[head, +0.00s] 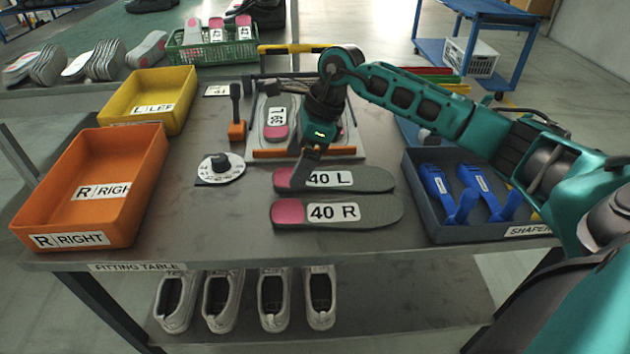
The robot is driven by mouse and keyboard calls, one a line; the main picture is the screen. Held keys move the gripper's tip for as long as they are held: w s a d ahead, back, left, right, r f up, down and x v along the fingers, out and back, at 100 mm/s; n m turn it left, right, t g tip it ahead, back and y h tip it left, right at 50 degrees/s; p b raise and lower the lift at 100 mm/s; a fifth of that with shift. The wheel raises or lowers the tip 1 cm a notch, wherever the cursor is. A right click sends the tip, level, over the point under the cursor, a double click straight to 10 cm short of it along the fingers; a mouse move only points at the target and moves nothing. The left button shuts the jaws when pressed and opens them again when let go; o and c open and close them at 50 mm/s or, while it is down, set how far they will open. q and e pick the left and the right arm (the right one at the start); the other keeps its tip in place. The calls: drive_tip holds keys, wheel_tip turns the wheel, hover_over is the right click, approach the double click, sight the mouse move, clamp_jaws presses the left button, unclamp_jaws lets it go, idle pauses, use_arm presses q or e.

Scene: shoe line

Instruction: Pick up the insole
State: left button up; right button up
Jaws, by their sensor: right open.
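Two grey insoles with pink heels lie flat side by side on the fitting table. The insole marked 40 L (372,180) is the farther one, and the insole marked 40 R (375,212) is nearer the front edge. My right gripper (304,172) points down over the heel end of the 40 L insole, its jaws open. The arm hides part of what lies behind it. I cannot tell whether the fingertips touch the insole. Another labelled insole (277,112) lies on a board (262,154) behind. My left gripper is not in view.
An orange R RIGHT bin (135,190) and a yellow L LEFT bin (182,105) stand at the left. A dial (220,170) sits mid-table. A dark SHAPER box (445,232) with blue shapers is at the right. Several shoes (272,300) stand on the lower shelf.

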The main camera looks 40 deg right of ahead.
drive_tip(key=x, duration=0.3)
drive_tip(key=shift+f, duration=0.1)
drive_tip(key=c, duration=1.1)
